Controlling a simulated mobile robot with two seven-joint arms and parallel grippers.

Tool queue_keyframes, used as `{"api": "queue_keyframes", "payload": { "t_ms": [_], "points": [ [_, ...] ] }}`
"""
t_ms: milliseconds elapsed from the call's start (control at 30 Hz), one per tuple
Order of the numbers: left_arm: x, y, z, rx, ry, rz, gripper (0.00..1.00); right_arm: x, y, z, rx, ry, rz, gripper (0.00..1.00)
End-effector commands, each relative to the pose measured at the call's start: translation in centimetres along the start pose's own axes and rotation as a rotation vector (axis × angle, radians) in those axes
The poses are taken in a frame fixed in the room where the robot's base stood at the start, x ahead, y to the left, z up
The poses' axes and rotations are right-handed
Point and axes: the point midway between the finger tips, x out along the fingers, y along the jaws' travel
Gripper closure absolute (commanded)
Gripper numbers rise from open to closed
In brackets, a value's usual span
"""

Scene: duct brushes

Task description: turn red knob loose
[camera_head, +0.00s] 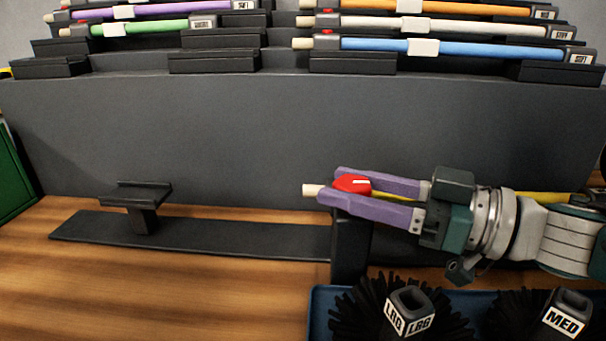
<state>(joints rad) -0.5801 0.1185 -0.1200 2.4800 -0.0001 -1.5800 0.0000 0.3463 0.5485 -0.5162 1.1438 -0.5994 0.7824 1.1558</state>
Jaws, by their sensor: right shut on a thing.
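The red knob (352,184) sits near the left end of a rod (311,191) with a pale tip and a yellow shaft (542,196). The rod lies level, and my right arm hides much of it. My right gripper (332,184) comes in from the right, with its two purple fingers on either side of the knob, shut on it. A white mark shows on the knob's top. My left gripper is not in view.
A black stand with a small cradle (136,194) is at the left. A blue tray (318,298) at the front right holds black brushes marked LRG (394,318) and MED (563,318). Several coloured rods, one blue (470,50), rest on the rack behind. The wooden table is clear at front left.

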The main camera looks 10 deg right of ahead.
Motion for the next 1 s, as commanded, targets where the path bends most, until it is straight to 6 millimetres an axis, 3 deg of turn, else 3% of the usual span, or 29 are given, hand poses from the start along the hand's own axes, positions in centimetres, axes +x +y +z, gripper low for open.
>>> {"api": "queue_keyframes", "payload": {
  "t_ms": [167, 200, 433, 867, 1000],
  "points": [
    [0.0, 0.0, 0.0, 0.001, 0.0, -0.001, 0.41, 0.0, 0.0, 0.0, -0.001, -0.002, 0.001, 1.0],
    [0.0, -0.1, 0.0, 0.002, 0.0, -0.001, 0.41, 0.0, 0.0, 0.0, -0.001, -0.002, 0.001, 0.46],
    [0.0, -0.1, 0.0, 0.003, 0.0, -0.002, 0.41, 0.0, 0.0, 0.0, 0.0, -0.001, 0.001, 0.2],
    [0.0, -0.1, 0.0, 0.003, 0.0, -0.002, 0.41, 0.0, 0.0, 0.0, 0.0, 0.0, 0.001, 0.18],
    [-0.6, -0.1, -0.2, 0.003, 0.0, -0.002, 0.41, 0.0, 0.0, -1.0, -0.002, -0.001, 0.0, 0.18]
  ]
}}
